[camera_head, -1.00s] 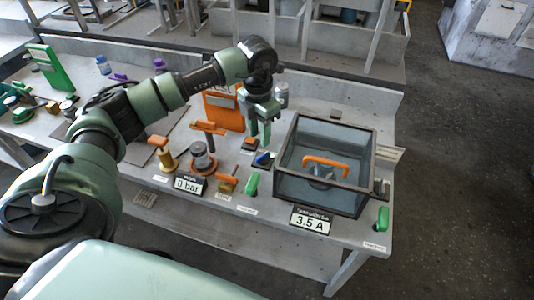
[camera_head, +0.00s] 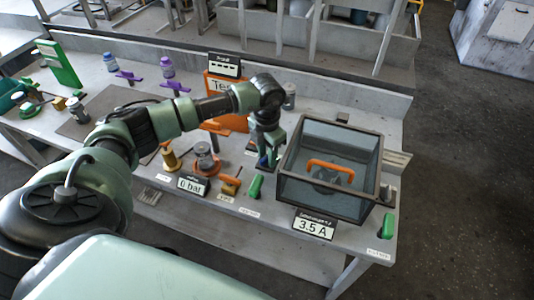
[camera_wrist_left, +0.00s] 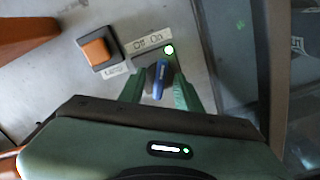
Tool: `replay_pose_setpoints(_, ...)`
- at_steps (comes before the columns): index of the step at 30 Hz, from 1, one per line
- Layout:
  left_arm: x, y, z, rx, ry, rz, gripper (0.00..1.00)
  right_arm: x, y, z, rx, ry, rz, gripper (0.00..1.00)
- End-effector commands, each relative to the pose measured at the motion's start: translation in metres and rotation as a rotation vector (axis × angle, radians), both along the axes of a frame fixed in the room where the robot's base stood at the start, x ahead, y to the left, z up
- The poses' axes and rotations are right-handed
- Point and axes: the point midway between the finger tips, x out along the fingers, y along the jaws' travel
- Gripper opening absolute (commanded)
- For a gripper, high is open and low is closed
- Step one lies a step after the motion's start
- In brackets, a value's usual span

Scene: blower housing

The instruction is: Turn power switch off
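The power switch shows in the left wrist view as a blue lever (camera_wrist_left: 159,80) on a dark base, below a label reading "Off" and "On". A green light (camera_wrist_left: 169,49) glows near the "On" side. In the head view only a bit of the blue switch (camera_head: 262,161) shows under my gripper. My left gripper (camera_wrist_left: 159,92) points down at it, with one green finger on each side of the lever. A gap shows between the fingers and the lever, so it is open. My left gripper also shows in the head view (camera_head: 269,153). My right gripper is not in view.
A clear box with a dark frame (camera_head: 316,195) stands just right of the switch, close to my gripper. An orange switch labelled "Lamp" (camera_wrist_left: 97,50) sits to the left. Displays read "0 bar" (camera_head: 193,186) and "3.5 A" (camera_head: 313,226). A green handle (camera_head: 255,187) stands in front.

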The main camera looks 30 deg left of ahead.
Motion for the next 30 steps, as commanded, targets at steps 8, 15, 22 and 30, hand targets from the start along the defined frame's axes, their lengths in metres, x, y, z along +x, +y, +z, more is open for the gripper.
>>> replay_pose_setpoints(8,0.0000,0.0000,0.0001,0.000,0.000,0.000,0.00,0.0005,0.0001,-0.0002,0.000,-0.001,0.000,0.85)
replay_pose_setpoints(15,0.0000,0.0001,0.0003,0.000,0.000,0.004,0.00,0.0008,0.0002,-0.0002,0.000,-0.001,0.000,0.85)
replay_pose_setpoints(22,0.0002,0.0002,0.0002,0.000,-0.001,0.062,0.00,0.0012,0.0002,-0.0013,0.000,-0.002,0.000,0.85)
replay_pose_setpoints(30,0.0003,0.0003,0.0003,0.000,-0.001,0.252,0.00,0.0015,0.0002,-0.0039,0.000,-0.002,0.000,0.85)
